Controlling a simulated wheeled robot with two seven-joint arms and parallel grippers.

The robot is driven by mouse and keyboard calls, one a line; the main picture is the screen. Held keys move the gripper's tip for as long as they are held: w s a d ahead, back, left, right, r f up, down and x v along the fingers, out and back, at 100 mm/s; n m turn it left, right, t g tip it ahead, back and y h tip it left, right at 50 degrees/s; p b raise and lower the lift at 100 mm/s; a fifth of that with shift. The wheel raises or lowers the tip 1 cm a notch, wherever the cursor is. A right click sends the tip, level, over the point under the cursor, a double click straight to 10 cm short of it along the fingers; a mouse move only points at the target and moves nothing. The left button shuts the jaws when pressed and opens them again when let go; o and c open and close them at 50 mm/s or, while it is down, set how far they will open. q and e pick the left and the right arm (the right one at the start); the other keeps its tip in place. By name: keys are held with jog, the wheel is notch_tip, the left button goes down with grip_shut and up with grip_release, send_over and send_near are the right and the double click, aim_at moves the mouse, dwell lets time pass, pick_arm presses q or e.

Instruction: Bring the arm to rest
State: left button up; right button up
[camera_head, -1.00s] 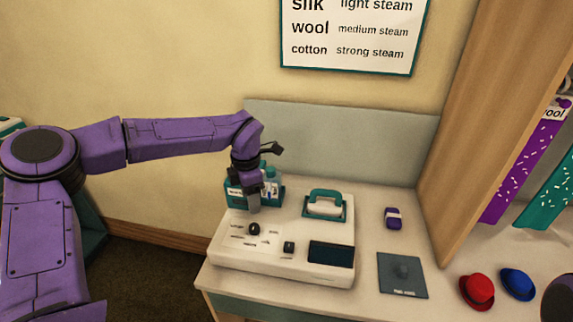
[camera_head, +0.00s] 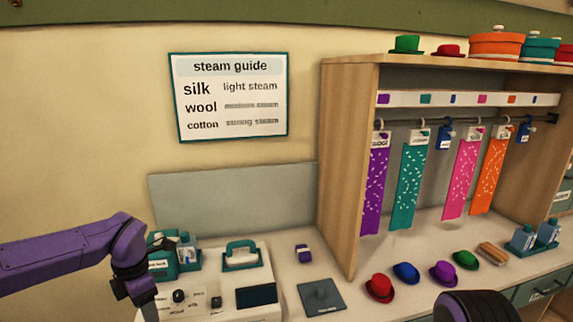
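My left arm comes in from the left, and its gripper (camera_head: 148,303) points down in front of the steam station's left end. It is apart from the knob as far as I can see. Only one grey finger edge shows, so I cannot tell whether it is open. The white steam station (camera_head: 205,284) has a dial (camera_head: 179,296), a dark screen (camera_head: 256,295) and a teal-handled steamer (camera_head: 241,255) on top. A dark rounded part of my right arm shows at the bottom right; its gripper is out of view.
A teal bottle caddy (camera_head: 160,265) stands behind my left gripper. A purple-and-white block (camera_head: 303,253), a grey pad (camera_head: 321,296) and several small hats (camera_head: 379,288) lie on the counter. A wooden rack (camera_head: 347,160) with hanging scarves stands to the right.

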pick_arm(q)
jog(key=s+d+f+m+t+y+b, duration=0.1)
jog(key=s+f+m+t+y, duration=0.4)
jog(key=f, duration=0.6)
jog(key=s+d+f+m+t+b, duration=0.1)
jog(key=s+f+m, duration=0.4)
jog(key=f, duration=0.5)
jog(key=s+f+m+g+b, duration=0.1)
jog(key=s+f+m, duration=0.4)
jog(key=s, duration=0.6)
jog(key=s+f+m+g+h+b, duration=0.1)
jog(key=s+f+m, duration=0.5)
jog(key=s, duration=0.4)
jog(key=shift+s+a+f+g+h, duration=0.15)
jog(key=shift+s+f+g+h, duration=0.15)
jog(key=shift+s+f+g, duration=0.1)
pick_arm(e)
jog(key=f, duration=0.2)
jog(key=s+f, duration=0.1)
jog(key=f, duration=0.1)
jog(key=shift+d+f, duration=0.1)
jog(key=shift+f, duration=0.1)
pick_arm(q)
jog(key=shift+w, duration=0.1)
